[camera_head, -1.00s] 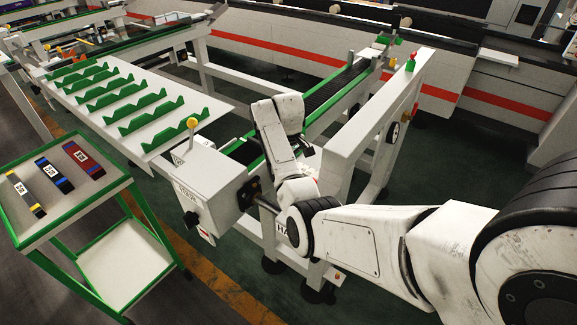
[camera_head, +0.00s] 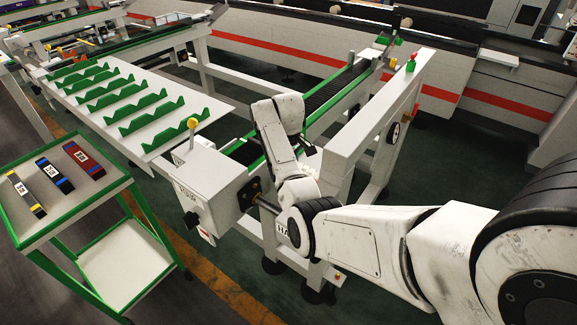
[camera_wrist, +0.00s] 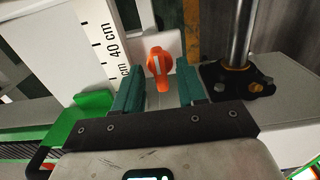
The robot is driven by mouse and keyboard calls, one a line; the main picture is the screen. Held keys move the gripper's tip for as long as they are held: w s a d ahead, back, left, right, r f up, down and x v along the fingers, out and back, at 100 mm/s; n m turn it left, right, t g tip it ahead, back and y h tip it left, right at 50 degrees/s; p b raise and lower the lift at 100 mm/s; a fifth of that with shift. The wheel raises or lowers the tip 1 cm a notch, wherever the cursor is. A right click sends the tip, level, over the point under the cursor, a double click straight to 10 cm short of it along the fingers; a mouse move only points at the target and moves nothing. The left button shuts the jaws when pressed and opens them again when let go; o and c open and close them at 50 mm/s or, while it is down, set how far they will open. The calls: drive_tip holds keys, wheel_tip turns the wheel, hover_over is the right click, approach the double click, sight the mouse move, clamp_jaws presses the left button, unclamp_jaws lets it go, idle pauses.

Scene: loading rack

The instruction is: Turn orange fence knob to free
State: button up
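The orange fence knob (camera_wrist: 160,66) shows in the wrist view, mounted on a white plate beside a centimetre scale. Its grip carries a pale stripe and points roughly up and down in the picture. My gripper (camera_wrist: 157,80) has its two teal fingers apart, one to the left and one to the right of the knob. The knob appears between or just beyond the fingertips; I cannot tell the depth, and no contact shows. In the head view my arm hides the knob and the gripper.
A vertical metal post on a black clamp (camera_wrist: 236,78) stands close to the right finger. A green part (camera_wrist: 82,118) lies to the left. In the head view, a white loading table with green ridges (camera_head: 188,165) and a green-edged cart (camera_head: 110,195) stand left of my arm.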

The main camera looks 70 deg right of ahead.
wheel_tip(320, 180, up, 11)
drive_tip(key=shift+f, duration=0.15)
idle(0.6)
idle(0.7)
